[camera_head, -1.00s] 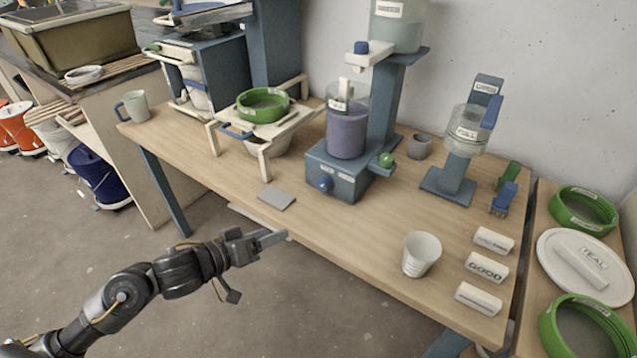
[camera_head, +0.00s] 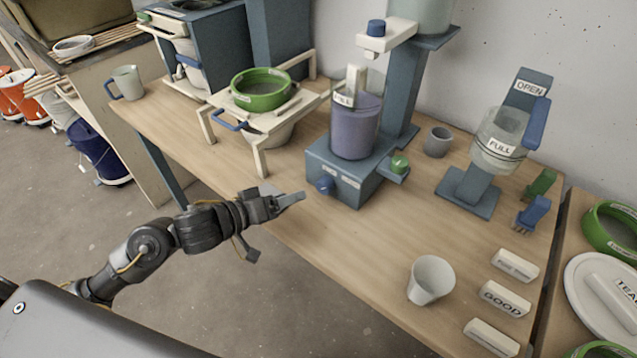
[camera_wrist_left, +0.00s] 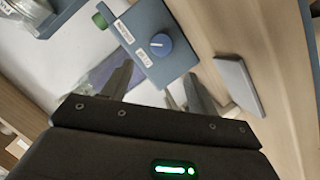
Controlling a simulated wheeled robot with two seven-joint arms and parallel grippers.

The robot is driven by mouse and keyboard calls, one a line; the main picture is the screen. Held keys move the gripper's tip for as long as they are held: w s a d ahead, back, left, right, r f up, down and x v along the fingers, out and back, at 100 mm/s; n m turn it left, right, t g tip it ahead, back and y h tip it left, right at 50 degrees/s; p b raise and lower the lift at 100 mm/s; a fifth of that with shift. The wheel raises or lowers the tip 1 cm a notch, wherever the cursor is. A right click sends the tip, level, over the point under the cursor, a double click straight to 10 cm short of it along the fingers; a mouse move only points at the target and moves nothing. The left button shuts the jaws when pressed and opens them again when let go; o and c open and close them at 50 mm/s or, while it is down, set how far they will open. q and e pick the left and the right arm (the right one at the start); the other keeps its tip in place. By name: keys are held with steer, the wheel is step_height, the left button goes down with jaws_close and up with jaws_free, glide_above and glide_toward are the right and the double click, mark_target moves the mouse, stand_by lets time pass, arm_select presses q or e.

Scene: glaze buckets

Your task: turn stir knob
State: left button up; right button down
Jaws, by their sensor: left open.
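The blue stir knob (camera_head: 325,185) sits on the front face of the blue-grey stirrer base (camera_head: 346,192), below a jar of purple glaze (camera_head: 355,130). In the left wrist view the knob (camera_wrist_left: 160,44) shows face-on with a pale pointer mark, just beyond the fingertips. My left gripper (camera_head: 277,227) is open and empty, at the table's front edge to the left of the knob and apart from it. Its two spread fingers also show in the left wrist view (camera_wrist_left: 161,76). My right gripper is not in view.
A grey flat plate (camera_wrist_left: 238,85) lies on the table beside the gripper. A green button (camera_head: 399,164) is at the base's right. A wooden stand with a green sieve (camera_head: 261,90) is to the left. A white cup (camera_head: 431,280) stands at the front right.

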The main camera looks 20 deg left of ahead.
mark_target(320, 186)
arm_select(q)
steer(key=x, duration=0.9)
steer(key=shift+w+d+f+b, duration=0.1)
steer(key=shift+w+b, duration=0.15)
steer(key=shift+b, duration=0.1)
steer(key=shift+w+d, duration=0.15)
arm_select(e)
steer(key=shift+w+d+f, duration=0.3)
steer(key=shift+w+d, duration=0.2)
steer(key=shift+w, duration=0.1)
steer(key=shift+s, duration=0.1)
arm_select(q)
steer(key=shift+c, duration=0.7)
steer(key=c, duration=0.8)
steer(key=shift+c, duration=0.2)
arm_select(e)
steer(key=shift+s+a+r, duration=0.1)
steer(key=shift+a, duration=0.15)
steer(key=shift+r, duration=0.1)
